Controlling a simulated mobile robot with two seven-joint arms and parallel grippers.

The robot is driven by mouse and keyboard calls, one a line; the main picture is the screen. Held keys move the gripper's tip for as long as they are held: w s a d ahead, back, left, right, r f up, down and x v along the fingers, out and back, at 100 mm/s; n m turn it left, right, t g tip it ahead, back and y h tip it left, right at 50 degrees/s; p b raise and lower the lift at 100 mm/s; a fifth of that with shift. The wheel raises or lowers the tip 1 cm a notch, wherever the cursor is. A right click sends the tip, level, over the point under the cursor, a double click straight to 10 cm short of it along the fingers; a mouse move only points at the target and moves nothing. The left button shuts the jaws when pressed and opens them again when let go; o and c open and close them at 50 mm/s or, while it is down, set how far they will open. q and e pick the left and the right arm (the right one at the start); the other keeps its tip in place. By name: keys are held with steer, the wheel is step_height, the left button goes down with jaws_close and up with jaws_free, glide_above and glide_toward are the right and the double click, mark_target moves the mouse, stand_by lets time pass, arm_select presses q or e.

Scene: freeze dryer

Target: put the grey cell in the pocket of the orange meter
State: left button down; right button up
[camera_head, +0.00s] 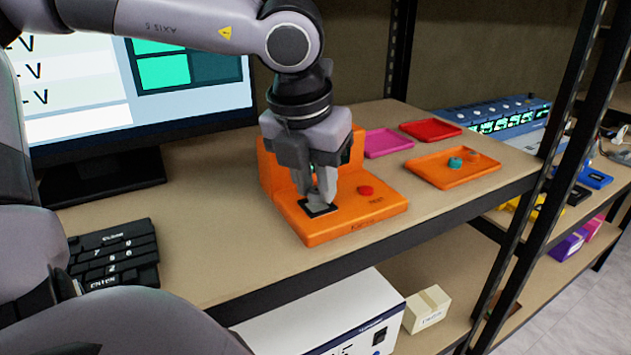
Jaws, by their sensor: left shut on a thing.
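The orange meter (345,222) stands on the shelf board, with a raised block at its back left and a red button (366,190) on its flat top. A black-edged pocket (316,210) lies on the top to the left of the button. My left gripper (319,194) points down right over this pocket and is shut on the grey cell (323,186). Little of the cell shows between the fingers. I cannot tell whether it touches the pocket or is inside it. My right gripper is not in view.
An orange tray (425,177) with small round things, a pink tray (388,143) and a red tray (430,129) lie to the right. A monitor (190,110) and a black keypad (113,252) are left. The shelf's front edge runs close to the meter.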

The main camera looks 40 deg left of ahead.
arm_select(q)
steer(key=shift+b, duration=0.65)
stand_by(1.2)
steer(key=shift+f+b, duration=0.55)
steer(key=shift+b, duration=0.25)
